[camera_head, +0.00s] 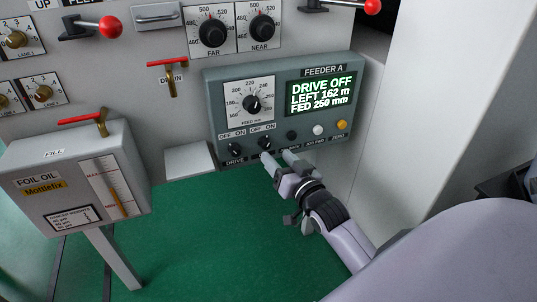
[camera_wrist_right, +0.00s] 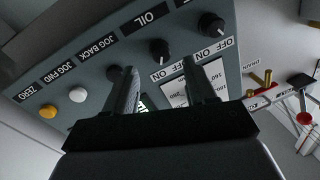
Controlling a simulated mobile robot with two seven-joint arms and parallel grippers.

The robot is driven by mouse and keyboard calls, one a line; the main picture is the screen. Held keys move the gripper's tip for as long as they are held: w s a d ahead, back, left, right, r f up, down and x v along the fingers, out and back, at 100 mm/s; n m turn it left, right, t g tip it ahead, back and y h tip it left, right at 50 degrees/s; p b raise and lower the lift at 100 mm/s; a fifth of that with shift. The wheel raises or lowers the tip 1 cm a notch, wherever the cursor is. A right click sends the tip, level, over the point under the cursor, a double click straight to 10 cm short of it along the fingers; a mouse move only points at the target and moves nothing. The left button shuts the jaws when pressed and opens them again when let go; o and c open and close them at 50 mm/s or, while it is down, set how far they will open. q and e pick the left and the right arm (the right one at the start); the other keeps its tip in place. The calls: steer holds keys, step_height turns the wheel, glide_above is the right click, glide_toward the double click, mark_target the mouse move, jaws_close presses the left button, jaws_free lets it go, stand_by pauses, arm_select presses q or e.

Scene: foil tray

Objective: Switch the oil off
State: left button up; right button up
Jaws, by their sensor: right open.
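The black OIL knob (camera_head: 265,143) sits at the lower left of the grey FEEDER A panel (camera_head: 211,98), under an OFF ON label. Left of it is the similar DRIVE knob (camera_head: 234,150). My right gripper (camera_head: 276,156) is open and empty, just below the OIL knob. In the right wrist view the OIL knob (camera_wrist_right: 160,52) shows in the gap between the two fingertips (camera_wrist_right: 157,69), slightly beyond them and seemingly untouched. The DRIVE knob (camera_wrist_right: 210,25) is farther right there. I cannot tell clearly which way the OIL pointer faces. My left gripper is not in view.
The display (camera_head: 320,92) reads DRIVE OFF, LEFT 162 m, FED 250 mm. JOG BACK (camera_wrist_right: 114,73), JOG FWD (camera_wrist_right: 77,95) and ZERO (camera_wrist_right: 47,111) buttons lie close to the gripper. A FOIL OIL box (camera_head: 70,170) with a red-handled valve stands left.

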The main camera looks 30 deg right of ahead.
mark_target(267, 147)
steer(key=shift+w+d+b, duration=0.15)
steer(key=shift+w+b, duration=0.3)
steer(key=shift+w, duration=1.75)
jaws_close()
